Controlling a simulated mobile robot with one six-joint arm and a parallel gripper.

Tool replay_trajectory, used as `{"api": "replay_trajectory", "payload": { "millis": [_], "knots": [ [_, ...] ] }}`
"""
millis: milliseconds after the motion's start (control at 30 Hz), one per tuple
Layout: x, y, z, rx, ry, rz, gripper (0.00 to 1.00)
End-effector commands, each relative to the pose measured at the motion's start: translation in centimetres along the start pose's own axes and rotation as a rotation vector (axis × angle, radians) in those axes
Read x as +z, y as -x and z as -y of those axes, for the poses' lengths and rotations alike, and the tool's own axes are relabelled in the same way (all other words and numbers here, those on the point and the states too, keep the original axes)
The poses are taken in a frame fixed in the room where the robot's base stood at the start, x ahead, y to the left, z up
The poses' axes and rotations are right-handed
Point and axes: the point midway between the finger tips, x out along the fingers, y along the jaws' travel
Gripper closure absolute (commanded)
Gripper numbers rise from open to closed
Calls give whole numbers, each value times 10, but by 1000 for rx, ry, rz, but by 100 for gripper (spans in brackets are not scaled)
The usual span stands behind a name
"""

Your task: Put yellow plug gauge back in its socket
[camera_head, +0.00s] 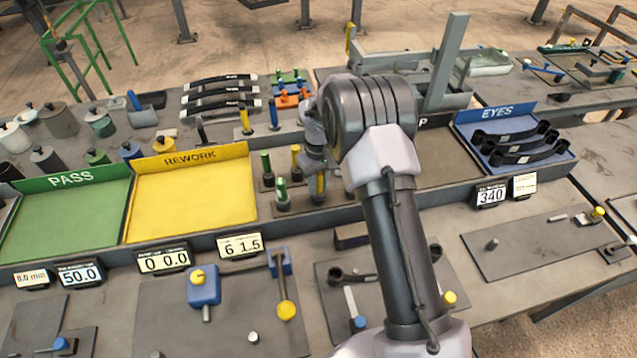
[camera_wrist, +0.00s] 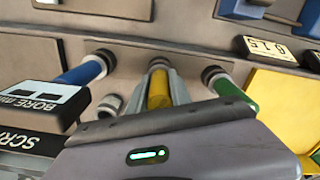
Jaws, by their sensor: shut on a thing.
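The yellow plug gauge (camera_wrist: 158,92) is between the two fingers of my gripper (camera_wrist: 160,88) in the wrist view. The gripper is shut on it. Its far end meets or lies over a dark ring on the grey socket plate (camera_wrist: 135,50); I cannot tell whether it is seated. A blue gauge (camera_wrist: 80,74) stands to its left and a green gauge (camera_wrist: 232,92) to its right. In the head view my gripper (camera_head: 317,172) points down beside the PASS and REWORK trays' row, with yellow of the held gauge (camera_head: 319,186) showing low between the fingers.
Green gauges (camera_head: 282,195) and another yellow-topped gauge (camera_head: 295,158) stand close to the left of my gripper. The yellow REWORK tray (camera_head: 190,205) is further left and empty. A black BORE sign (camera_wrist: 42,104) is near the gripper in the wrist view.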

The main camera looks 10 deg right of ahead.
Motion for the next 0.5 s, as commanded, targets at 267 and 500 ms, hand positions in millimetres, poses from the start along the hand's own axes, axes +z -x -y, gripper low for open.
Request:
{"api": "replay_trajectory", "payload": {
  "millis": [267, 500],
  "knots": [
    [0, -6, 0, 0, 0, -1, 100],
    [0, -6, 0, 0, 0, 0, 50]
  ]
}}
